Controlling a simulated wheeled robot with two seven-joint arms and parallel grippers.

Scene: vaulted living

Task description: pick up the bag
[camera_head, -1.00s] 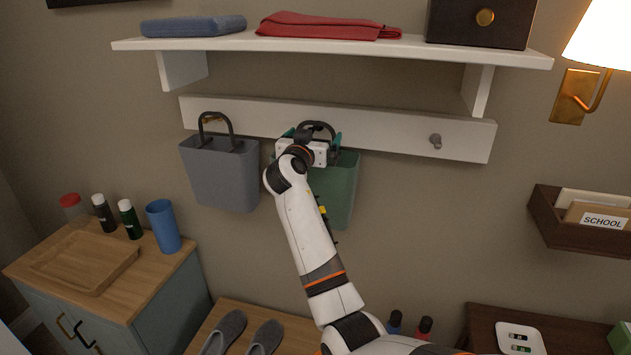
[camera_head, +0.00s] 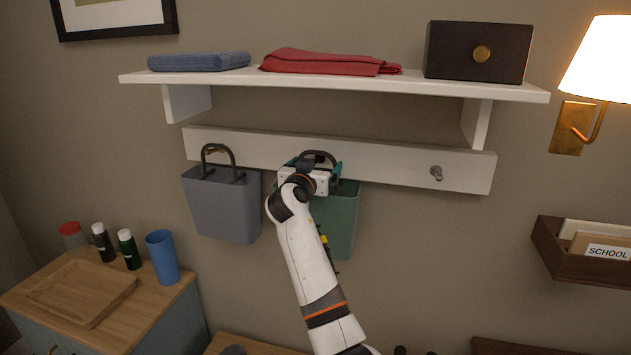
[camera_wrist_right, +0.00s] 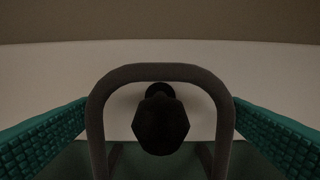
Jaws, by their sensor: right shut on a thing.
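A green bag (camera_head: 343,220) hangs at the wall rail (camera_head: 395,163), partly hidden behind my right arm. My right gripper (camera_head: 316,168) is at its dark handle (camera_head: 320,154) and is shut on it. In the right wrist view the handle (camera_wrist_right: 160,72) arches between the teal finger pads. A dark peg (camera_wrist_right: 160,125) shows inside the loop, below the top of the arch. A grey bag (camera_head: 222,205) with a dark handle hangs from the rail to the left, apart from my gripper. My left gripper is not in view.
A white shelf (camera_head: 330,84) above holds a blue folded cloth (camera_head: 198,61), a red cloth (camera_head: 325,62) and a dark box (camera_head: 477,52). A free peg (camera_head: 436,173) is at right. A lamp (camera_head: 598,60) and letter holder (camera_head: 570,252) are farther right.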

